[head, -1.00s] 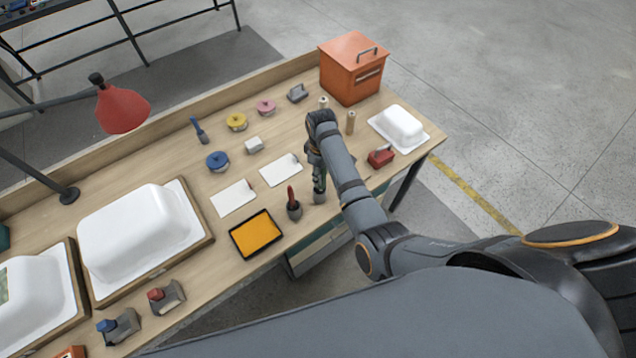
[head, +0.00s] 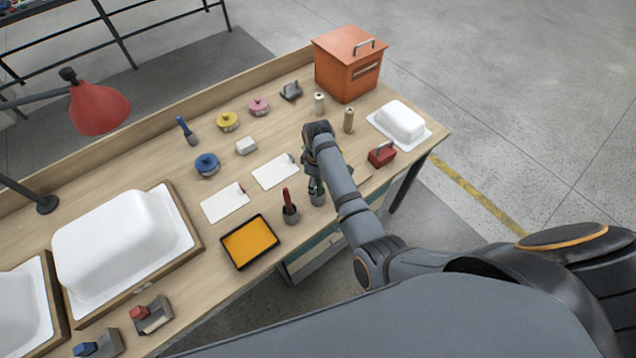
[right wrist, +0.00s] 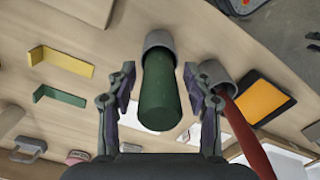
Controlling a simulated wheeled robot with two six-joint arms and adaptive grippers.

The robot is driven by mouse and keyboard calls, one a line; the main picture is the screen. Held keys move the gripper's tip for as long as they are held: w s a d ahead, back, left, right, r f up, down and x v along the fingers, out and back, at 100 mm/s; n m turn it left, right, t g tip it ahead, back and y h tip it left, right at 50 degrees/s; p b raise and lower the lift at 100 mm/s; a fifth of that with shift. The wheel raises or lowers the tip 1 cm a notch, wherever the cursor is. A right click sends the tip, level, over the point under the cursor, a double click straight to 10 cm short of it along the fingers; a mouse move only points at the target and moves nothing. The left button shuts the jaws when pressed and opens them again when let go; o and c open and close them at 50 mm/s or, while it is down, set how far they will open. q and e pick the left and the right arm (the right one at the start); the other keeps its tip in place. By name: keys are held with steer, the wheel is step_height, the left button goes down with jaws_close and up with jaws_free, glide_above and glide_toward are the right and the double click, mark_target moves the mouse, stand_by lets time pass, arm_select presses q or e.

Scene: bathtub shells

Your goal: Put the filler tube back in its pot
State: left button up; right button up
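The filler tube appears to be the dark green cylinder (right wrist: 160,92) in the right wrist view. Its far end sits in the mouth of a grey pot (right wrist: 160,40); how deep it goes is hidden. My right gripper (right wrist: 158,95) is open, with one finger on each side of the tube and a gap visible on both sides. In the head view the grey pot (head: 317,198) stands near the table's front edge, below my right gripper (head: 316,183), and the arm partly covers the tube. My left gripper is not in view.
A second grey pot (head: 291,214) with a red-handled tool (head: 286,196) stands close on the left. An orange tray (head: 250,242) lies beyond it. A red block (head: 382,154) is to the right. Yellow (right wrist: 60,62) and green (right wrist: 58,96) angle pieces lie on the table.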

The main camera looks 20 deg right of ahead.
steer(key=shift+w, duration=0.15)
steer(key=shift+r+p, duration=0.25)
steer(key=shift+p, duration=0.05)
step_height(320, 180, up, 7)
steer(key=p, duration=0.7)
steer(key=shift+f, duration=0.1)
step_height(320, 180, up, 4)
steer(key=shift+f+b, duration=0.25)
steer(key=shift+b, duration=0.4)
steer(key=shift+r, duration=0.6)
